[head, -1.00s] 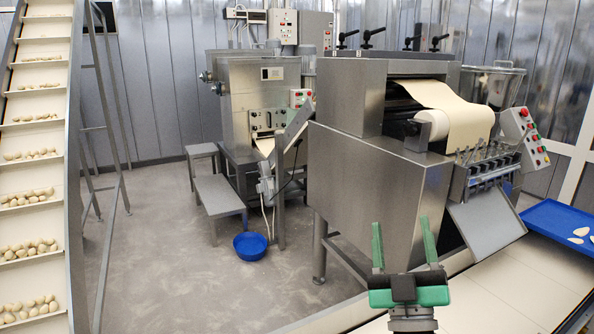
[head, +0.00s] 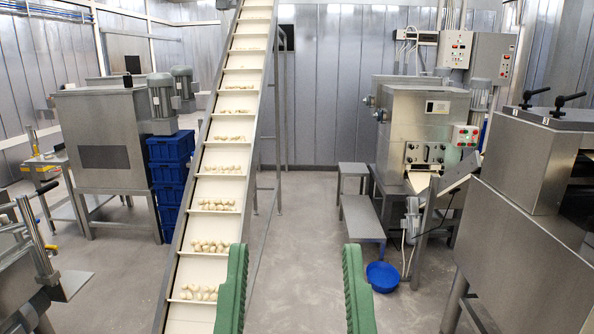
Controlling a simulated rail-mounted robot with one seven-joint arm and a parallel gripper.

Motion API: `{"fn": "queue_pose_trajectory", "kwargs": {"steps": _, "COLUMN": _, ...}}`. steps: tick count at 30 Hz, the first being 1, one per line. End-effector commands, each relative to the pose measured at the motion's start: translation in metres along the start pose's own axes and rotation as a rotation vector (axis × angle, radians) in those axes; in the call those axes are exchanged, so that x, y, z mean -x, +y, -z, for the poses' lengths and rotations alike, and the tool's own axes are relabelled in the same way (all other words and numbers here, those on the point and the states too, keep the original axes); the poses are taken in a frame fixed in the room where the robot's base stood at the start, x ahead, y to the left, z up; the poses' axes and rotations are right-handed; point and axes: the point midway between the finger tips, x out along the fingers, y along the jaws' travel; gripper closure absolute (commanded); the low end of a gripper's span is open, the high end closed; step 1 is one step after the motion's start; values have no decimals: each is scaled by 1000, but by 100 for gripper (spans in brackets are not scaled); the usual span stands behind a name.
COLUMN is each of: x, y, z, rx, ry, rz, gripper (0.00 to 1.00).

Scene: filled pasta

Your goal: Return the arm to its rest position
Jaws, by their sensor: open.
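My gripper (head: 297,290) shows at the bottom centre of the head view. Its two green fingers stand upright and wide apart, with nothing between them but the grey floor behind. The gripper is open and empty. The left finger overlaps the lower right edge of the inclined conveyor (head: 231,108) in the picture. The rest of the arm is below the frame.
The conveyor carries small pale pieces on its steps. Stacked blue crates (head: 171,160) and a steel machine (head: 100,140) stand left. A dough machine (head: 428,130), a blue bowl (head: 382,276) and a large steel machine (head: 535,200) stand right. The middle floor is open.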

Motion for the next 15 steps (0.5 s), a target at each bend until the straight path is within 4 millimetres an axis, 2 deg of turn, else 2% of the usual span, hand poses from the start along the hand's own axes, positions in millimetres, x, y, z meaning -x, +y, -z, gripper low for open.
{"fn": "queue_pose_trajectory", "kwargs": {"steps": 1, "x": -31, "y": -1, "z": 45, "rx": -1, "ry": 0, "rz": 1, "gripper": 41}}
{"fn": "queue_pose_trajectory", "kwargs": {"steps": 6, "x": -80, "y": -3, "z": 115, "rx": -5, "ry": -1, "rz": 4, "gripper": 41}}
{"fn": "queue_pose_trajectory", "kwargs": {"steps": 10, "x": -107, "y": -4, "z": 154, "rx": -8, "ry": -1, "rz": 6, "gripper": 41}}
{"fn": "queue_pose_trajectory", "kwargs": {"steps": 12, "x": -115, "y": -4, "z": 166, "rx": -9, "ry": -2, "rz": 7, "gripper": 41}}
{"fn": "queue_pose_trajectory", "kwargs": {"steps": 15, "x": -121, "y": -4, "z": 175, "rx": -10, "ry": -2, "rz": 8, "gripper": 41}}
